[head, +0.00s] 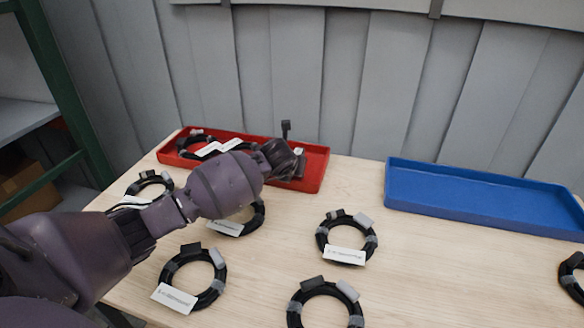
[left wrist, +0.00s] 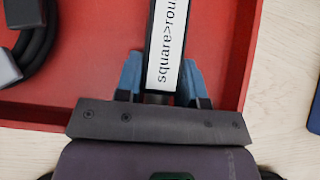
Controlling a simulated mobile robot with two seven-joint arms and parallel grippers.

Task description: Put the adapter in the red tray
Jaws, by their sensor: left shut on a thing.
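The red tray (head: 316,172) lies at the back left of the table and its red floor fills much of the left wrist view (left wrist: 95,75). My left gripper (head: 291,163) is over the tray's right end. In the left wrist view its blue fingertips (left wrist: 160,82) are shut on the adapter (left wrist: 164,45), which bears a white label reading "square>rou", the rest cut off. In the head view a dark piece (head: 286,130) stands up above the gripper. Whether the adapter touches the tray floor I cannot tell. My right gripper is not in view.
Black coiled cables (head: 200,148) with labels lie in the tray's left part. Several more coils, such as one at the middle (head: 346,237), lie on the wooden table. An empty blue tray (head: 480,195) is at the back right. A grey wall stands behind.

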